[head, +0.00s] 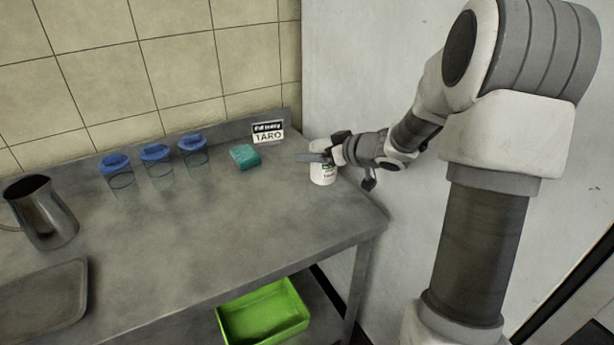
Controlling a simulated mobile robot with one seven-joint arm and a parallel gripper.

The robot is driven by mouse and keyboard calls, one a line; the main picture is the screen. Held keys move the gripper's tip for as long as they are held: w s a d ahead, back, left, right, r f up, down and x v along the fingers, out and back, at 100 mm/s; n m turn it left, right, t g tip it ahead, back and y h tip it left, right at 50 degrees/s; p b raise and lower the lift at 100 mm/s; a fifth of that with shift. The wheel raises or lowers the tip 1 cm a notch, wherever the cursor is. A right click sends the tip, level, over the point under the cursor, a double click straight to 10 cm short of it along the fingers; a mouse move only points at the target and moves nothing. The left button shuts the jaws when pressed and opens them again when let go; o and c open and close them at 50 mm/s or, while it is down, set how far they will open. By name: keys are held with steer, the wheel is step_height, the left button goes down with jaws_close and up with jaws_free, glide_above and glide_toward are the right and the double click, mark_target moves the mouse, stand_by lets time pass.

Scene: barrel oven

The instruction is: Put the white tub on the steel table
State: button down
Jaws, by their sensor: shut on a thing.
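The white tub (323,174) is at the back right corner of the steel table (220,225), upright, with small dark print on its side. My gripper (318,158) reaches in from the right and is shut on the tub near its top. The fingers and wrist hide the tub's upper part. The tub's base appears at the table top; I cannot tell whether it touches or hangs just above it.
A teal sponge (245,156) and a TARO sign (268,132) stand left of the tub. Several blue-lidded jars (156,160) line the back. A steel pitcher (42,212) and tray (45,302) are at left. A green bin (263,313) sits below. The table's middle is clear.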

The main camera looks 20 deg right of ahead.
mark_target(334, 170)
steer(key=shift+f+b, duration=1.15)
steer(key=shift+f, duration=1.6)
steer(key=shift+f, duration=0.2)
jaws_free()
steer(key=shift+r, duration=0.25)
steer(key=p+v, duration=0.3)
steer(key=v, duration=0.7)
steer(key=shift+s+d+r, duration=0.15)
steer(key=shift+s+d, duration=0.05)
steer(key=shift+s, duration=0.1)
steer(key=shift+s+d+r+p, duration=0.2)
steer(key=shift+s+p, duration=0.1)
steer(key=shift+s, duration=0.3)
